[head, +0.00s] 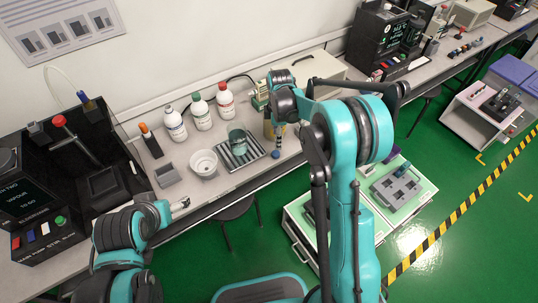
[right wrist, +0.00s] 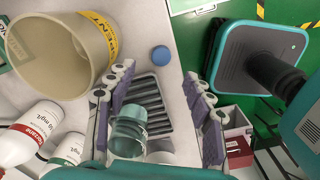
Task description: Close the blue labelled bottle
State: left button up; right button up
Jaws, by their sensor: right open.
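Three white bottles stand near the wall in the head view. The leftmost (head: 175,126) seems to be the blue labelled one; its label colour and mouth are too small to read. A small round blue cap (right wrist: 161,55) lies on the bench in the right wrist view; it also shows near the front edge in the head view (head: 277,154). My right gripper (right wrist: 158,72) is open and empty, its fingers pointing toward the cap, which lies beyond and between the tips. My left gripper (head: 181,204) is at the bench's front edge, away from the bottles; its jaw opening is unclear.
The green-capped (head: 201,113) and red-capped (head: 225,103) bottles stand beside it. A beige container (right wrist: 62,50) with a yellow label stands beside the blue cap.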

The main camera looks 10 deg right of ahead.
aim_at(275, 153)
jog(key=shift+w+a+f+n, duration=0.15)
jog(key=shift+f+n, duration=0.15)
jog(key=shift+f, duration=0.05)
jog(key=shift+f+b, duration=0.5)
jog(key=shift+f, duration=0.8)
jog(key=f+b, duration=0.1)
jog(key=f, duration=0.1)
jog(key=f+b, duration=0.2)
jog(key=f, duration=0.1)
jog(key=shift+s+a+f, duration=0.1)
jog(key=shift+s+f, duration=0.05)
jog(key=shift+s, duration=0.05)
jog(key=c, duration=0.8)
